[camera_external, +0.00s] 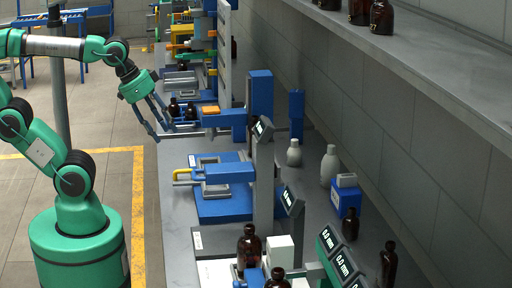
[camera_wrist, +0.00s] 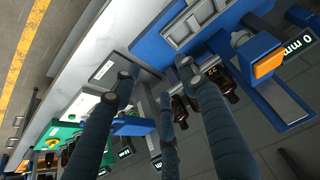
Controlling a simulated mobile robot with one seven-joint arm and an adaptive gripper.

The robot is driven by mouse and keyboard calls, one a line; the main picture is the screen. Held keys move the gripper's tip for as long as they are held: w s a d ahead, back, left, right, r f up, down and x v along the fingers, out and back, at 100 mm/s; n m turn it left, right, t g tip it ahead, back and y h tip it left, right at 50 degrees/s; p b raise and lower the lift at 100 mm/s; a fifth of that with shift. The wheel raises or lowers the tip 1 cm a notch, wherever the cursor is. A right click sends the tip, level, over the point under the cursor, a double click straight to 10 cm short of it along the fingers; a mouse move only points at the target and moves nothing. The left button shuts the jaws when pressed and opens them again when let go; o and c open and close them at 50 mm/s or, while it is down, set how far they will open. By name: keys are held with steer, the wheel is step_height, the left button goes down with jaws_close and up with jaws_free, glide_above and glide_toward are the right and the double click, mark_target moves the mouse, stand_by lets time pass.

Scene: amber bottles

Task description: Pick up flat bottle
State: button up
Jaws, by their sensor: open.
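My gripper (camera_external: 160,125) is open and empty, with its fingers spread and pointing down at the left edge of the far part of the bench. Two small dark bottles, one (camera_external: 174,107) and another (camera_external: 191,113), stand close to the right of the fingers. In the wrist view, the open fingers (camera_wrist: 158,82) reach up from below. A dark bottle (camera_wrist: 181,110) shows between the fingers there, and another (camera_wrist: 229,88) is partly hidden behind the right finger. I cannot tell which bottle is the flat one.
The bench (camera_external: 180,230) carries a blue test stand (camera_external: 225,208) in front of the gripper. Pale bottles (camera_external: 329,165) stand by the wall, and amber bottles (camera_external: 249,246) stand nearer. A shelf (camera_external: 430,75) overhangs the right. Open floor (camera_external: 110,180) lies left of the bench.

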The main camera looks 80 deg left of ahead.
steer(key=w+d+r+m+p, duration=0.4)
steer(key=w+r, duration=0.1)
steer(key=w, duration=0.3)
steer(key=w+d+r+m+p, duration=0.3)
steer(key=w+r+m+p, duration=0.15)
steer(key=w, duration=0.45)
steer(key=w+d+r+m+p, duration=0.3)
steer(key=w+d+r+m, duration=0.15)
steer(key=w, duration=0.35)
steer(key=w+d+f+m+g+p, duration=0.1)
steer(key=w+d+m+p, duration=0.75)
steer(key=w+d, duration=0.55)
steer(key=w+d+f+m+p, duration=0.3)
steer(key=d+f+m, duration=0.1)
steer(key=d, duration=0.5)
steer(key=w+d+f+m+p, duration=0.3)
steer(key=d+f+m, duration=0.2)
steer(key=d, duration=0.3)
steer(key=w+d+f+m+p, duration=0.3)
steer(key=d+f+m+p, duration=0.1)
steer(key=d, duration=0.5)
step_height(320, 180, down, 2)
steer(key=shift+d+f+m, duration=0.15)
steer(key=shift+d+m, duration=0.15)
steer(key=shift+m, duration=0.35)
steer(key=shift+w, duration=0.15)
